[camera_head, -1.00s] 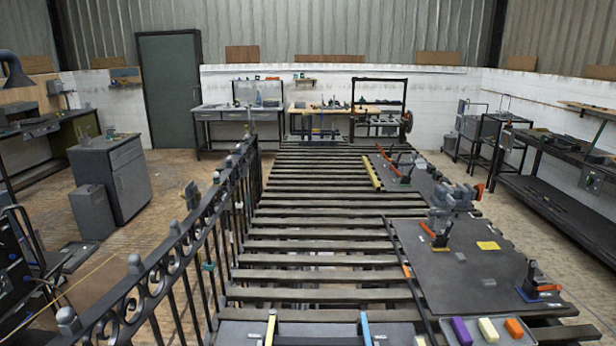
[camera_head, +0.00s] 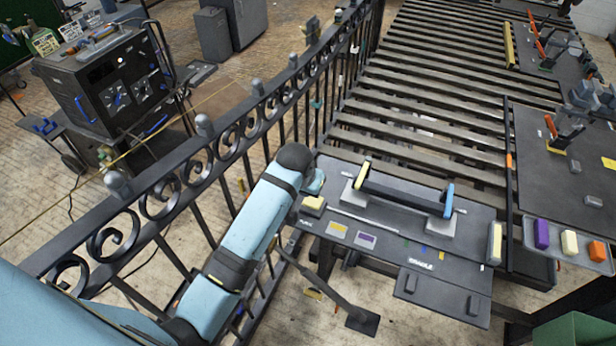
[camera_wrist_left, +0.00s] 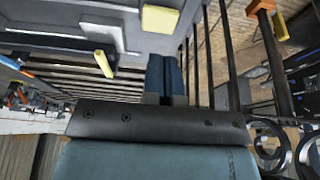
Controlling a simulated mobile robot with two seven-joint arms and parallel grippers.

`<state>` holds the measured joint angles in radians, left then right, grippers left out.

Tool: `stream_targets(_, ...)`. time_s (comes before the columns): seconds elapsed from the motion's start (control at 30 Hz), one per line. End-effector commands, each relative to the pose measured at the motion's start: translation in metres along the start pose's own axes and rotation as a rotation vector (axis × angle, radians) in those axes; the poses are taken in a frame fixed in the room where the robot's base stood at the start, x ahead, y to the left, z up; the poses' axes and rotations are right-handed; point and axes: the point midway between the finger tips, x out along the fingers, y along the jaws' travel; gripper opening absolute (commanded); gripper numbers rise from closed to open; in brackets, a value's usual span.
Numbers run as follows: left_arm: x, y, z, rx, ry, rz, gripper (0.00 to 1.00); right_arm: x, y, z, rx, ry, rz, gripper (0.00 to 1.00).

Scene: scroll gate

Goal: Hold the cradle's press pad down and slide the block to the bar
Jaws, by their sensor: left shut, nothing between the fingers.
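The cradle stands on a dark bench plate in the head view: a dark bar (camera_head: 402,194) with a yellow end (camera_head: 361,174) and a blue end (camera_head: 448,201), on grey supports. A yellow-topped pad (camera_head: 313,203) sits at its left; I cannot tell for certain that it is the press pad. The pad (camera_wrist_left: 160,18) and yellow bar end (camera_wrist_left: 103,63) also show in the wrist view. My left gripper (camera_head: 315,182) is near the pad, beyond it and mostly hidden by my wrist; its blue fingers (camera_wrist_left: 166,62) are together and empty. My right gripper is out of view.
A black railing (camera_head: 205,135) runs along the left, close to my left arm. A tray (camera_head: 575,262) at right holds purple (camera_head: 541,234), cream (camera_head: 569,243) and orange (camera_head: 597,251) blocks. A pale yellow block (camera_head: 495,243) stands at the plate's right end. Slats lie behind.

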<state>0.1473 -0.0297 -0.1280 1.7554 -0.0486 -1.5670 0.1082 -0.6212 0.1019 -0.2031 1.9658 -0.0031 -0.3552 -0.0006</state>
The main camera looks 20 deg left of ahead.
Motion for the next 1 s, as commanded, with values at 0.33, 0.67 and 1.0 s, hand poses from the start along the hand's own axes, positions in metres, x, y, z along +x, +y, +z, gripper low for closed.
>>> stream_targets(0.33, 0.019, 0.001, -0.011, -0.013, -0.046, -0.005, 0.0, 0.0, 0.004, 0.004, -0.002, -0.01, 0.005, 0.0)
stream_targets(0.67, 0.057, 0.0, -0.01, -0.012, -0.041, -0.005, 0.0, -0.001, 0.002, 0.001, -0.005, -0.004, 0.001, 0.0)
stream_targets(1.0, 0.059, 0.0, -0.009, -0.012, -0.04, -0.005, 0.0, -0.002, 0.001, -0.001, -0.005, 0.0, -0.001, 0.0)
